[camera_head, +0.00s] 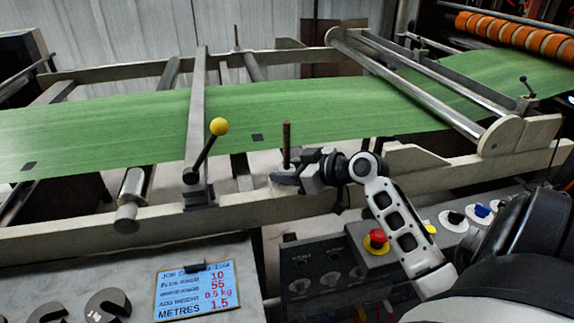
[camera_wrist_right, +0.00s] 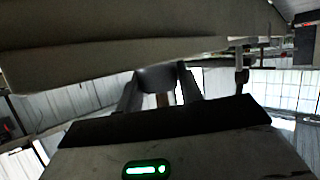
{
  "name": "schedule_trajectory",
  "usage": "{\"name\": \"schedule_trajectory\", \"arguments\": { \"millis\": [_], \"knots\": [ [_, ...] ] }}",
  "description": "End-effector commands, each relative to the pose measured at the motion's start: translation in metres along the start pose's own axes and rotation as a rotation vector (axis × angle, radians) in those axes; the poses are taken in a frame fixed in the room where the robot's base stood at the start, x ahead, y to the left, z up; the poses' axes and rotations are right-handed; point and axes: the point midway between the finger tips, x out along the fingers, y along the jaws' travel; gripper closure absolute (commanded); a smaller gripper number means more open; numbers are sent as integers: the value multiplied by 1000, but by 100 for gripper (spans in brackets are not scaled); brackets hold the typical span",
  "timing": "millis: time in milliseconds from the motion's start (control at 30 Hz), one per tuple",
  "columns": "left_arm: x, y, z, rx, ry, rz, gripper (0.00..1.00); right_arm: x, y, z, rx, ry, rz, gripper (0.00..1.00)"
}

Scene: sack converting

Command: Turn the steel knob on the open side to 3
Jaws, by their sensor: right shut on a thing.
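My right gripper (camera_head: 287,178) is at the near side rail of the machine, beside a brown upright post. In the right wrist view the gripper's two fingers (camera_wrist_right: 158,92) stand on either side of a dark grey rounded piece, which looks like the steel knob (camera_wrist_right: 156,77). The gripper is shut on it. In the head view the fingers and wrist cover most of the knob, and no scale or number 3 can be read there. My left gripper is in neither view.
A green web (camera_head: 120,127) runs across the machine above the near rail (camera_head: 80,234). A yellow-balled lever (camera_head: 218,127) stands left of the gripper. Below are a red stop button (camera_head: 376,238) and a blue job card (camera_head: 197,290).

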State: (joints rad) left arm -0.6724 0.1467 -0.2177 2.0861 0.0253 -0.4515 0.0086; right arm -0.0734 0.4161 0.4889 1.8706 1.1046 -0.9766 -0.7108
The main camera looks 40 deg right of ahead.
Motion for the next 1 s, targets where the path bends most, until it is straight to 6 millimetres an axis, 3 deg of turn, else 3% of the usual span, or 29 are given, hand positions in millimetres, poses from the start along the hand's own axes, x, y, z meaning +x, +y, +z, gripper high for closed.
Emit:
{"name": "schedule_trajectory", "arguments": {
  "millis": [367, 700, 1000],
  "knots": [
    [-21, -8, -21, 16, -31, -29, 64, -2, -2, -8, 117, -11, 271, 86],
    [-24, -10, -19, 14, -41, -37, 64, 1, -2, -2, 202, -17, 474, 86],
    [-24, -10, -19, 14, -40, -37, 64, 1, -1, -1, 229, -23, 552, 86]
  ]
}}
